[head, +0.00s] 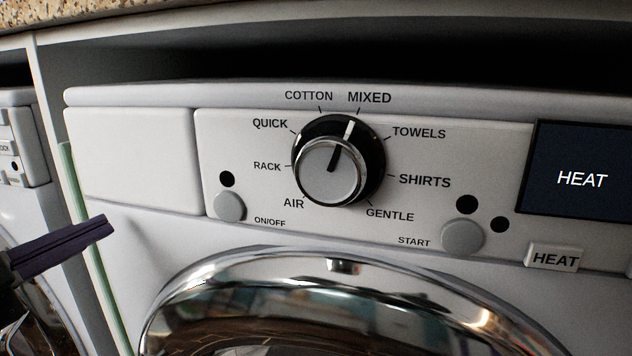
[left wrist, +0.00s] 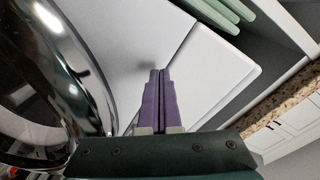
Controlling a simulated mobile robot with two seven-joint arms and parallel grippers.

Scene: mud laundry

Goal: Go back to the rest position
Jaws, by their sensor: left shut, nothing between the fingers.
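My left gripper (head: 106,226) comes in from the left edge of the head view, its purple fingers closed together and empty. It is in front of the gap left of the dryer, apart from the knob and buttons. In the left wrist view the shut fingers (left wrist: 159,76) point at the dryer's white front, beside the chrome door ring (left wrist: 75,75). The dryer panel (head: 300,230) has a knob (head: 338,163) with its white mark near MIXED. My right gripper is not in view.
A dark display (head: 580,175) reads HEAT, above a HEAT button (head: 554,257). The start button (head: 462,237) and on/off button (head: 229,205) are on the panel. A pale green board (head: 92,245) stands in the gap beside another machine (head: 22,140). A speckled countertop (head: 90,14) runs above.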

